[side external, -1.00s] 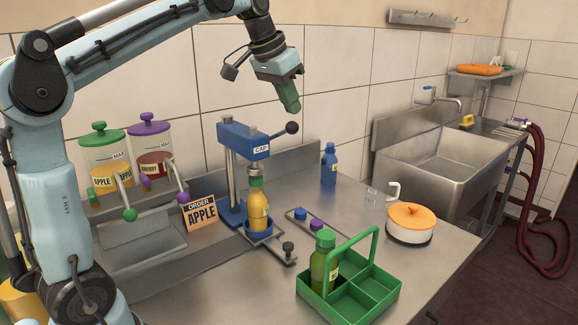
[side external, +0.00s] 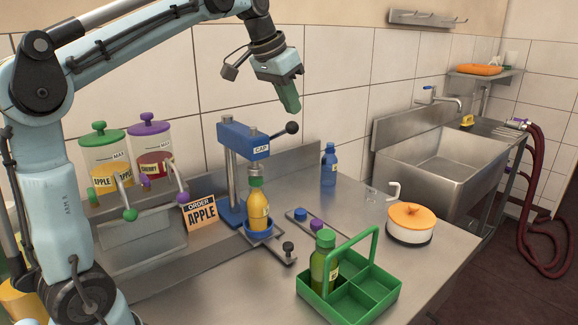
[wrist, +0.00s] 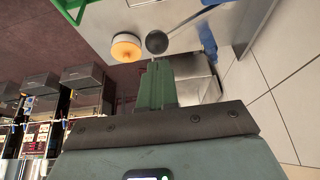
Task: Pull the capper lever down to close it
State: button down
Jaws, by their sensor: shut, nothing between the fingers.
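The blue capper (side external: 232,170), labelled CAP, stands on the steel counter. Its lever, a rod with a dark ball knob (side external: 292,128), sticks out to the right, raised a little above level. A bottle of yellow-orange juice (side external: 258,210) stands upright in the capper's blue holder, under the press head. A green cap appears at its top, partly hidden by the head. My gripper (side external: 293,108) is shut and empty, pointing down just above the lever knob, seemingly apart from it. In the wrist view the knob (wrist: 156,42) shows just beyond my closed fingertips (wrist: 157,66).
A green crate (side external: 350,290) with a green bottle (side external: 323,262) stands at the front. Blue and purple caps (side external: 316,225) lie right of the capper. A blue bottle (side external: 328,165) and a white pot with orange lid (side external: 410,222) stand further right. Juice dispensers (side external: 105,160) stand left.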

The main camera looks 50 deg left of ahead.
aim_at(293, 124)
jog(key=shift+f, duration=0.15)
jog(key=shift+f, duration=0.55)
jog(key=shift+f, duration=0.1)
jog(key=shift+d+f, duration=0.35)
jog(key=shift+f, duration=0.4)
